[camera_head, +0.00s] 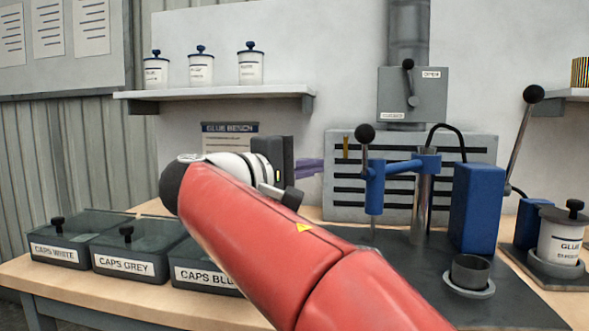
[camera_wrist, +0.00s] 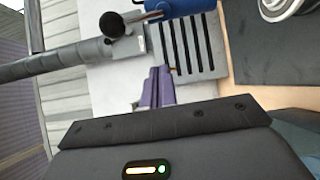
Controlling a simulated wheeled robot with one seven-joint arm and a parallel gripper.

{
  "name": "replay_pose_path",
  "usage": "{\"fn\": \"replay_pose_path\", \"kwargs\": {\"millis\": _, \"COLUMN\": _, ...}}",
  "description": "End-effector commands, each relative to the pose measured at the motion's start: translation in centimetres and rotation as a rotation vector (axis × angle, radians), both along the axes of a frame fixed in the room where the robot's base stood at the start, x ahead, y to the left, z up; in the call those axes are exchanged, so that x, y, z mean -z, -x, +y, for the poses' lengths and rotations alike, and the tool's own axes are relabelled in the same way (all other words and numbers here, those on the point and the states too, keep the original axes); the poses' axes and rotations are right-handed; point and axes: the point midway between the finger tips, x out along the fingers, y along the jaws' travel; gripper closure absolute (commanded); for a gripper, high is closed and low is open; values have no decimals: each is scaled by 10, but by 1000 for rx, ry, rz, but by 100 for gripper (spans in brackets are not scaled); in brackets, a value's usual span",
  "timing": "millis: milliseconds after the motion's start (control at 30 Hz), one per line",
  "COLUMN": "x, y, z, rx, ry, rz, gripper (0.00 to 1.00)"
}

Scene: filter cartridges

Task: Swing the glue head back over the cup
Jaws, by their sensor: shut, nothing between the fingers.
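The glue head (camera_head: 375,190) is a blue swing arm with a downward nozzle and a black knob (camera_head: 365,134) on top. It joins a steel post (camera_head: 424,200) and points left of it. In the wrist view its blue body (camera_wrist: 178,6) and black knob (camera_wrist: 112,24) show at the top edge. The dark cup (camera_head: 470,272) stands on a round holder at the right, in front of the blue block, so the head is not over it. My gripper (camera_head: 318,167) has purple fingers, shut and empty, left of the head and apart from it. The fingers show in the wrist view (camera_wrist: 158,84).
A slotted panel (camera_head: 340,205) stands behind the head. A tall lever (camera_head: 520,135) and a glue pot (camera_head: 562,240) are at the right. Lidded cap bins (camera_head: 130,265) line the left bench. My red arm hides the bench's middle front.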

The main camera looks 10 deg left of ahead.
Motion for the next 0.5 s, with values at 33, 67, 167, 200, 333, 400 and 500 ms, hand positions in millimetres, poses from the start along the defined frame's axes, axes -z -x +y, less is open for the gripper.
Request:
{"fn": "replay_pose_path", "kwargs": {"millis": 33, "x": -1, "y": -9, "z": -9, "rx": 5, "ry": 1, "rz": 0, "gripper": 100}}
{"fn": "replay_pose_path", "kwargs": {"millis": 67, "x": -1, "y": -14, "z": -13, "rx": 5, "ry": 1, "rz": 0, "gripper": 100}}
{"fn": "replay_pose_path", "kwargs": {"millis": 167, "x": -1, "y": -30, "z": -25, "rx": 4, "ry": 0, "rz": 1, "gripper": 100}}
{"fn": "replay_pose_path", "kwargs": {"millis": 200, "x": -1, "y": -26, "z": -31, "rx": 1, "ry": -2, "rz": -1, "gripper": 100}}
{"fn": "replay_pose_path", "kwargs": {"millis": 333, "x": -1, "y": -17, "z": -47, "rx": -1, "ry": -2, "rz": -1, "gripper": 100}}
{"fn": "replay_pose_path", "kwargs": {"millis": 400, "x": -1, "y": -15, "z": -52, "rx": -1, "ry": 0, "rz": 0, "gripper": 100}}
{"fn": "replay_pose_path", "kwargs": {"millis": 500, "x": -1, "y": -13, "z": -57, "rx": -1, "ry": -1, "rz": -1, "gripper": 100}}
